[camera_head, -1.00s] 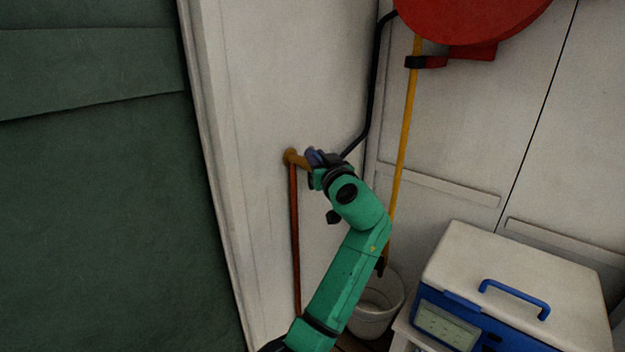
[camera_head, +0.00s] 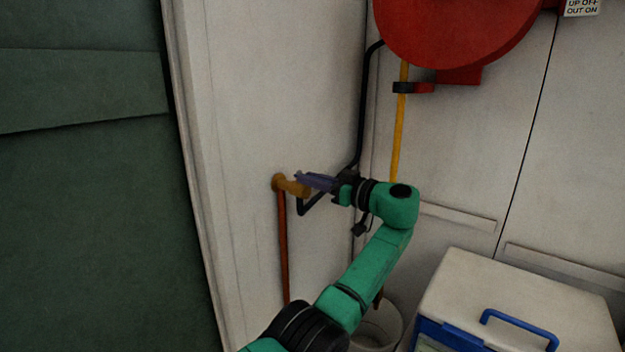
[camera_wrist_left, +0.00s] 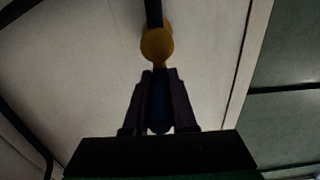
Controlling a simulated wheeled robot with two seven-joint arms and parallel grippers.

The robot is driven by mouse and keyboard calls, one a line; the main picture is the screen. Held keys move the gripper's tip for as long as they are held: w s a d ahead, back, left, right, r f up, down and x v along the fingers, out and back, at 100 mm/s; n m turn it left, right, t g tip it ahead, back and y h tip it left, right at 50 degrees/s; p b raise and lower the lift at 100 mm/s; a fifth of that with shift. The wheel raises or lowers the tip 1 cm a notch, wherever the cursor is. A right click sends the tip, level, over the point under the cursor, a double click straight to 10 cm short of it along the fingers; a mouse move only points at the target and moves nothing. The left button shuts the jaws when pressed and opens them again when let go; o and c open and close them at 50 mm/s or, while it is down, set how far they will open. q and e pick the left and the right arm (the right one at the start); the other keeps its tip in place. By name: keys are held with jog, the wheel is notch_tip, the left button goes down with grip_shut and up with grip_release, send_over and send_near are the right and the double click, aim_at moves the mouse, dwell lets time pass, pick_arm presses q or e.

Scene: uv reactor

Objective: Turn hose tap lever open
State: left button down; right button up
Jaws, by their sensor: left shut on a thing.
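The brass hose tap (camera_head: 290,186) sticks out from the pale wall, with a red-brown pipe (camera_head: 283,250) running down below it. In the left wrist view the round yellow tap body (camera_wrist_left: 157,44) is just ahead of my fingertips. My left gripper (camera_head: 304,180) is at the tap, its fingers pointing left. It is shut on the dark blue tap lever (camera_wrist_left: 159,108), which lies between the two fingers in the left wrist view (camera_wrist_left: 160,76). The fingers hide most of the lever in the head view. My right gripper is not in view.
A black hose (camera_head: 361,110) runs from the tap up to the red hose reel (camera_head: 455,25). A yellow pipe (camera_head: 400,140) stands behind my arm. A white bucket (camera_head: 385,330) and a white-and-blue box (camera_head: 520,300) are at lower right. A green panel (camera_head: 90,220) fills the left.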

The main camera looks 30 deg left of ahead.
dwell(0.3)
pick_arm(q)
jog(key=c, duration=0.7)
grip_release()
jog(key=d, duration=0.4)
jog(key=s+d, duration=0.1)
jog(key=d, duration=0.9)
jog(key=shift+s+d+b, duration=0.2)
jog(key=shift+b, duration=0.2)
jog(key=shift+f, duration=0.1)
